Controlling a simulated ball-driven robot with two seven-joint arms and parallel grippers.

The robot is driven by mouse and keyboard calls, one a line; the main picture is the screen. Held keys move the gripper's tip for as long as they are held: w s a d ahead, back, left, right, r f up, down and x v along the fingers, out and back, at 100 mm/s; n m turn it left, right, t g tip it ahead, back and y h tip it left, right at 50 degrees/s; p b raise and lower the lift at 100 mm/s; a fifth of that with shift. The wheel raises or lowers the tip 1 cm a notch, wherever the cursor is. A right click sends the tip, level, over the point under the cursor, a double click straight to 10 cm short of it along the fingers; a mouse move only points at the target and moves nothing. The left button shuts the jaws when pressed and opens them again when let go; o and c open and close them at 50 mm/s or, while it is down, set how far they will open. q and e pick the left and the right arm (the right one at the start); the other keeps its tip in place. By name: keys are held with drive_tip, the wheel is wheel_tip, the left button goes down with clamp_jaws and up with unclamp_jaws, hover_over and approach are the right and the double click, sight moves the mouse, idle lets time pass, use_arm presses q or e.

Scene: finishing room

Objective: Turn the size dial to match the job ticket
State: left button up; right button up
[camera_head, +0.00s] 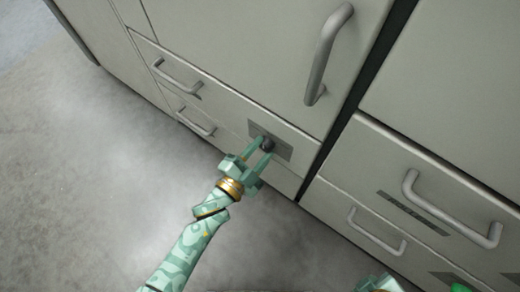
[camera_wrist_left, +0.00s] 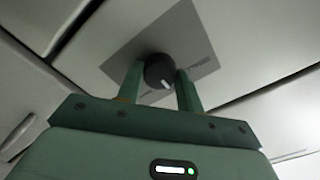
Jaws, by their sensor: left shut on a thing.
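The size dial (camera_head: 268,143) is a small dark round knob on a grey plate (camera_head: 284,152) set in the cabinet front. In the left wrist view the dial (camera_wrist_left: 159,71) shows a white pointer mark toward the bottom, and the plate (camera_wrist_left: 135,47) carries small lettering too blurred to read. My left gripper (camera_head: 262,152) reaches the dial from below, its green fingers on either side of it and shut on it. My right gripper cannot be made out; only a green piece of mine shows at the bottom edge of the head view. I see no job ticket that I can identify.
Grey cabinets fill the view, with a large upright handle (camera_head: 327,55) above the dial and drawer handles (camera_head: 178,77) to the left. More drawer handles (camera_head: 450,212) are at the right, by a dark label strip (camera_head: 413,213). The concrete floor (camera_head: 90,190) at left is clear.

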drive_tip(key=shift+s, duration=0.25)
use_arm(q)
drive_tip(key=o, duration=1)
use_arm(e)
drive_tip(key=shift+w, duration=0.15)
use_arm(q)
drive_tip(key=p+v, duration=0.5)
drive_tip(key=v, duration=1.1)
drive_tip(key=shift+s+a, duration=0.1)
drive_tip(key=shift+s, duration=0.05)
use_arm(e)
drive_tip(key=s+d+f+g, duration=0.2)
drive_tip(key=s+f, duration=0.5)
drive_tip(key=s, duration=0.4)
drive_tip(key=shift+d+f+g+h, duration=0.2)
drive_tip(key=shift+d+g+h, duration=0.1)
drive_tip(key=shift+d+g, duration=0.15)
